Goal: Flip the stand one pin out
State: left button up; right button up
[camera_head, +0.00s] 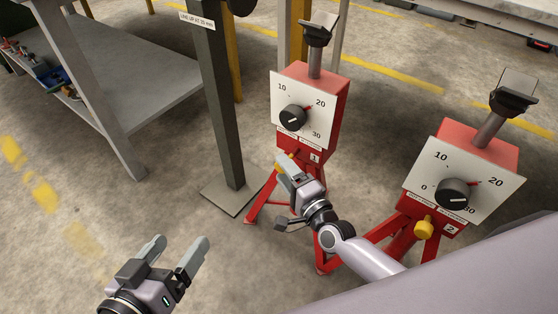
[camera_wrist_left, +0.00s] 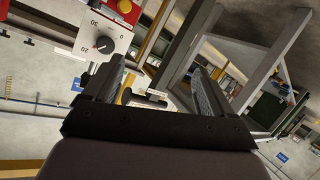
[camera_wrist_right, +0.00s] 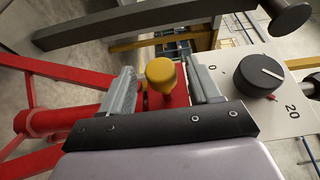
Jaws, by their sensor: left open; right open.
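Stand one (camera_head: 328,92) is a red stand with a white dial plate and a "1" label, in the middle of the head view. Its yellow pin (camera_wrist_right: 162,75) shows in the right wrist view, sticking out of the red body below the dial (camera_wrist_right: 258,76). My right gripper (camera_head: 284,170) is at the front of stand one below the dial plate. In the right wrist view its open fingers (camera_wrist_right: 160,88) lie on either side of the pin, with gaps visible. My left gripper (camera_head: 178,248) is open and empty, low at the left, away from the stands.
Stand two (camera_head: 468,170), with its own dial and yellow pin (camera_head: 423,229), stands at the right. A dark post (camera_head: 220,100) on a flat base plate rises left of stand one. A grey bench (camera_head: 150,85) is at the upper left. The floor at lower left is clear.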

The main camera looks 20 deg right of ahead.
jog(key=shift+p+v, duration=0.3)
jog(key=shift+v, duration=1.35)
